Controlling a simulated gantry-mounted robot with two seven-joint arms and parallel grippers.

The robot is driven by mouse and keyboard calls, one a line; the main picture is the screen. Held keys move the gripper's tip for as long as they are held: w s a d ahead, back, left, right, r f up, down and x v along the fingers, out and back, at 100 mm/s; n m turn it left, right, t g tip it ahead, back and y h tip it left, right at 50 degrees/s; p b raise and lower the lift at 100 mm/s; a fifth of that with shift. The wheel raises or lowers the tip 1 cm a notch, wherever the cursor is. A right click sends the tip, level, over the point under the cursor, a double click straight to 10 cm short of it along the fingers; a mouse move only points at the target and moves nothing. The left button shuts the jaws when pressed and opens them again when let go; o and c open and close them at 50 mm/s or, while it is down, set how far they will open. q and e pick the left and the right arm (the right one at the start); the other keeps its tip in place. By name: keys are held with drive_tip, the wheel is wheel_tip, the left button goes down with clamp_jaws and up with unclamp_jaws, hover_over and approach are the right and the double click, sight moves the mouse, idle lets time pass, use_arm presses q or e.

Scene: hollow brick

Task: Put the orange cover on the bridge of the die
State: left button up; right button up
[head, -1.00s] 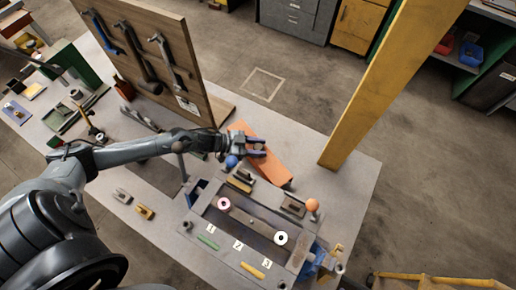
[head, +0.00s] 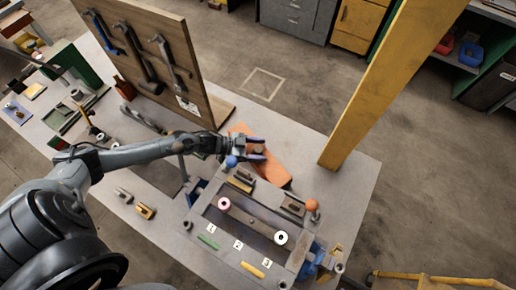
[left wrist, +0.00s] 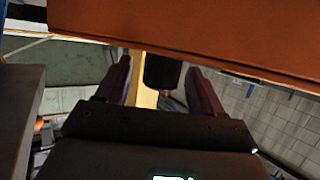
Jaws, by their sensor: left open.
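The orange cover (head: 270,164) lies on the table behind the die, slanting from upper left to lower right. In the left wrist view the cover (left wrist: 190,30) spans the top of the picture. My left gripper (head: 265,149) is open at the cover's upper part; its dark fingers (left wrist: 158,85) show apart. A dark knob-like piece (left wrist: 162,72) shows between the fingers; I cannot tell whether it belongs to the cover. The die (head: 195,233) is a grey frame with a central slot, a bridge bar (head: 252,220), a pink-white ring and a white ring. My right gripper is not seen.
A tool board (head: 150,60) stands at the back left. A yellow post (head: 385,85) rises at the table's right back. A blue ball knob (head: 231,161) and an orange ball knob (head: 312,205) stand near the die. Small metal and brass blocks (head: 145,211) lie left of it.

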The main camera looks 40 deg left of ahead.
use_arm(q)
drive_tip(key=shift+s+f+b, duration=0.1)
drive_tip(key=shift+b, duration=0.25)
drive_tip(key=v, duration=0.9)
drive_tip(key=shift+a+r+p, duration=0.25)
drive_tip(key=shift+r+p, duration=0.05)
drive_tip(key=shift+p, duration=0.15)
drive_tip(key=shift+o, duration=0.8)
drive_tip(key=shift+s+a+r, duration=0.1)
drive_tip(key=shift+s+a, duration=0.05)
drive_tip(key=shift+s, duration=0.1)
drive_tip(key=o, duration=0.5)
drive_tip(key=shift+s+a+r, duration=0.1)
drive_tip(key=shift+s+a, duration=0.05)
drive_tip(key=shift+a, duration=0.05)
drive_tip(key=shift+c, duration=0.2)
